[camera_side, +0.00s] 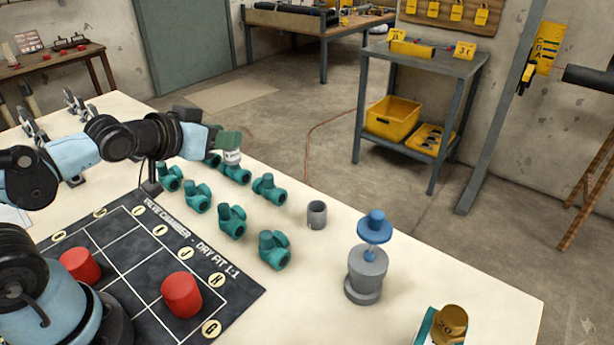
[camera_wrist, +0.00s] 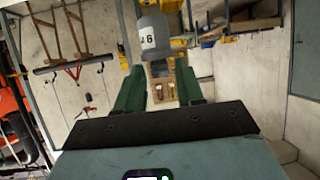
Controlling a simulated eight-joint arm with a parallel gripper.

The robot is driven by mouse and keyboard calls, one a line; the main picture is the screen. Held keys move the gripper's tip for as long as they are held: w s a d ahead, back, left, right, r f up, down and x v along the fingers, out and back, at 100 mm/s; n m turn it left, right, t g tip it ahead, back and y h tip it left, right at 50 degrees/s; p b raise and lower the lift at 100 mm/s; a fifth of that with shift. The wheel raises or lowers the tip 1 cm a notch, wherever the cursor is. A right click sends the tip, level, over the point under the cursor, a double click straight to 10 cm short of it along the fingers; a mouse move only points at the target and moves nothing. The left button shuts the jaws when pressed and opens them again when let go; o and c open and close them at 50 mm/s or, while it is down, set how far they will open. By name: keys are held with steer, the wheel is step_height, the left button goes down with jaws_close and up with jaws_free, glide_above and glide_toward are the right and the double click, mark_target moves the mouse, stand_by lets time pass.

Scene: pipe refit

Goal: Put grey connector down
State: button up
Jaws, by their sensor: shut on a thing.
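My gripper (camera_side: 230,140) is at the far left part of the pale table, over the green fittings. Its green fingers (camera_wrist: 158,75) are shut on a grey connector. The grey connector (camera_wrist: 152,34) is a short cylinder with a white label bearing a dark mark, seen beyond the fingers in the wrist view. In the side view the grey connector (camera_side: 232,158) shows just below the fingers, close above or beside the green fittings. I cannot tell whether it touches anything below.
Several green fittings (camera_side: 232,221) stand in rows on the table. A grey hollow cylinder (camera_side: 317,215) and a grey-and-blue valve (camera_side: 366,272) stand to the right. A black dry-fit mat (camera_side: 150,262) holds red cylinders (camera_side: 181,296).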

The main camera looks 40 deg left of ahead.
steer(key=a+f+n+g+y, duration=0.1)
steer(key=a+n+g+y, duration=0.4)
steer(key=a, duration=0.8)
steer(key=a+f+n+g+y, duration=0.1)
steer(key=a+n+g+y, duration=0.5)
steer(key=a+n, duration=0.6)
steer(key=g, duration=0.2)
steer(key=shift+w+a+f+n+g, duration=0.15)
steer(key=shift+a+f+n+g, duration=0.15)
steer(key=shift+a+g, duration=0.1)
steer(key=s+a+n+g, duration=0.1)
steer(key=g, duration=0.1)
steer(key=s+a+n+g+h, duration=0.1)
steer(key=a+n, duration=0.1)
steer(key=s+a+n+g, duration=0.1)
steer(key=a+n+g, duration=0.1)
steer(key=shift+f+g+h, duration=0.3)
steer(key=shift+f, duration=0.1)
steer(key=shift+n+g+h, duration=0.4)
steer(key=shift+n+g, duration=0.2)
steer(key=shift+n, duration=0.1)
steer(key=shift+s+a+f, duration=1.05)
steer(key=shift+a+f, duration=0.8)
steer(key=shift+f, duration=0.05)
steer(key=shift+s+a+f, duration=1.1)
steer(key=shift+a+f, duration=0.7)
steer(key=shift+f, duration=0.05)
steer(key=shift+s+a+f, duration=1.05)
steer(key=shift+a+f, duration=0.8)
steer(key=shift+f, duration=0.05)
